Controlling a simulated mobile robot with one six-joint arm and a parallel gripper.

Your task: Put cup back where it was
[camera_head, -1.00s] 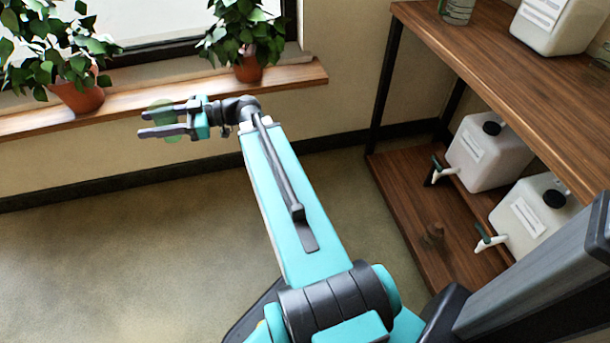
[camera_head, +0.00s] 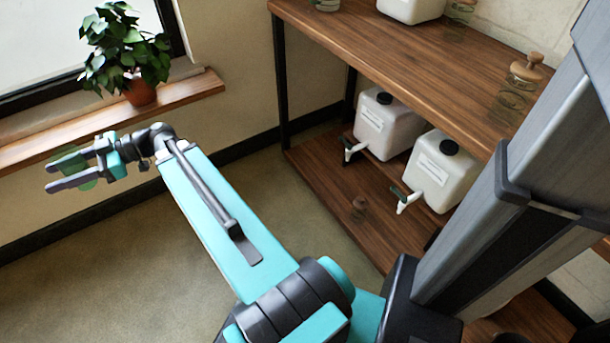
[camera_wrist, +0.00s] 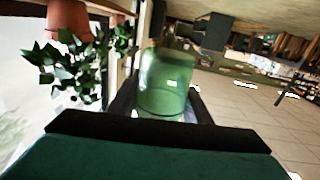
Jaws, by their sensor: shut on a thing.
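My gripper (camera_head: 72,171) is at the left of the head view, stretched out beside the window sill. It is shut on a green see-through cup (camera_wrist: 166,84), which sits between the fingers in the wrist view. In the head view the cup (camera_head: 86,182) is small and faint, partly hidden by the fingers.
A potted plant (camera_head: 128,55) stands on the wooden window sill (camera_head: 190,92). A wooden shelf unit (camera_head: 420,65) holds two white jugs with taps, (camera_head: 387,124) being one, on its lower board. A glass jar with a wooden lid (camera_head: 522,80) stands on top. Open floor (camera_head: 130,270) lies below my arm.

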